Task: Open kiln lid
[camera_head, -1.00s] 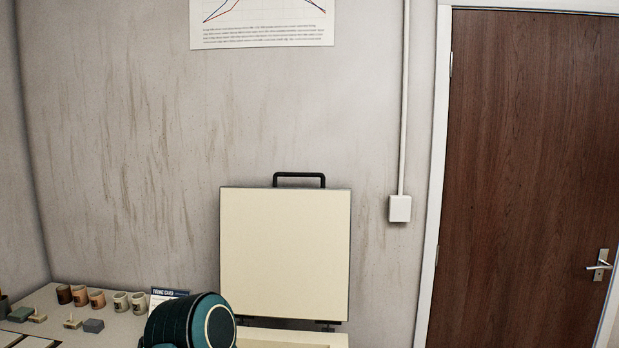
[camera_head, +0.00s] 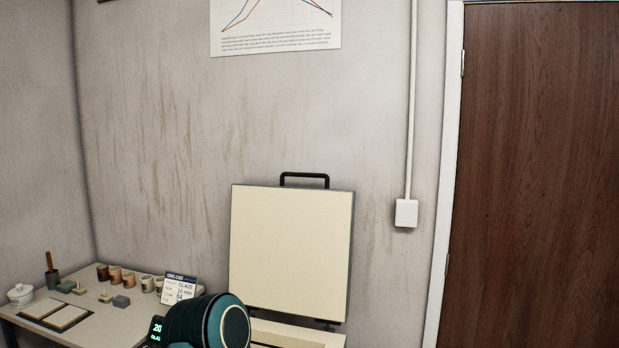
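The kiln lid (camera_head: 291,250) is a cream square panel standing upright against the wall, with a black handle (camera_head: 305,177) on its top edge. A strip of the cream kiln body (camera_head: 298,336) shows below it, past dark hinges. A dark teal rounded part of my own arm (camera_head: 195,320) stands in front of the kiln's lower left and hides some of it. Neither gripper's fingers are in the picture, and nothing touches the handle.
A table (camera_head: 98,330) at the left holds several small cups (camera_head: 115,274), a firing card (camera_head: 180,288), small blocks, a white lidded jar (camera_head: 20,294) and a flat framed tray. A wall box (camera_head: 406,213) with conduit and a brown door (camera_head: 540,180) are at the right.

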